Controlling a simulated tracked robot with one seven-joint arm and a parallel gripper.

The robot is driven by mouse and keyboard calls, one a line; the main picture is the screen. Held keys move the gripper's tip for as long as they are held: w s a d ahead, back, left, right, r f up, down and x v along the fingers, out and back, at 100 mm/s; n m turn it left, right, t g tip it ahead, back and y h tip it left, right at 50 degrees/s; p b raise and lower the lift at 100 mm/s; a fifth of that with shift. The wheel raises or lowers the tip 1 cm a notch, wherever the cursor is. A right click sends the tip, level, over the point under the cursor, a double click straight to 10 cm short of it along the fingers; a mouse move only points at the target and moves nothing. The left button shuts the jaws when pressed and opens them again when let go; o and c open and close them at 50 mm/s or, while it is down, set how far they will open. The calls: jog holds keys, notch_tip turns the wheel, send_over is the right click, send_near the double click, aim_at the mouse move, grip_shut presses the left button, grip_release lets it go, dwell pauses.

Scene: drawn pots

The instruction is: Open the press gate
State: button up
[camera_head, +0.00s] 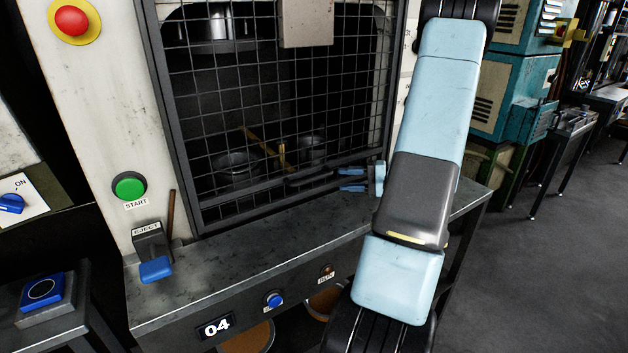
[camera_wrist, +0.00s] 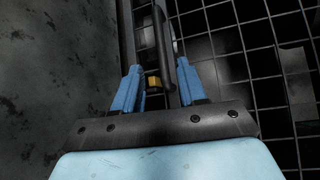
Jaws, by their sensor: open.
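The press gate (camera_head: 173,120) is a dark-framed wire mesh panel across the press opening, and it appears closed. A dark bar handle (camera_head: 312,178) runs along its lower edge. In the wrist view the handle (camera_wrist: 160,35) reaches down toward the space between my blue fingers. My gripper (camera_head: 350,180) is open at the right end of the handle, close to the mesh. In the wrist view my gripper (camera_wrist: 157,82) has a finger on each side of the bar's line. I cannot tell whether either finger touches it.
Behind the mesh, metal pots (camera_head: 238,165) stand inside the press. A steel ledge (camera_head: 225,250) runs below the gate. A green START button (camera_head: 129,187) and a blue EJECT lever (camera_head: 156,269) are at the left. Open floor (camera_head: 545,270) lies to the right.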

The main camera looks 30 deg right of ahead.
aim_at(313, 181)
jog(key=x, duration=1)
jog(key=shift+w+a, duration=0.2)
jog(key=shift+a, duration=0.1)
jog(key=shift+c, duration=0.2)
grip_shut()
jog(key=shift+s+f, duration=0.1)
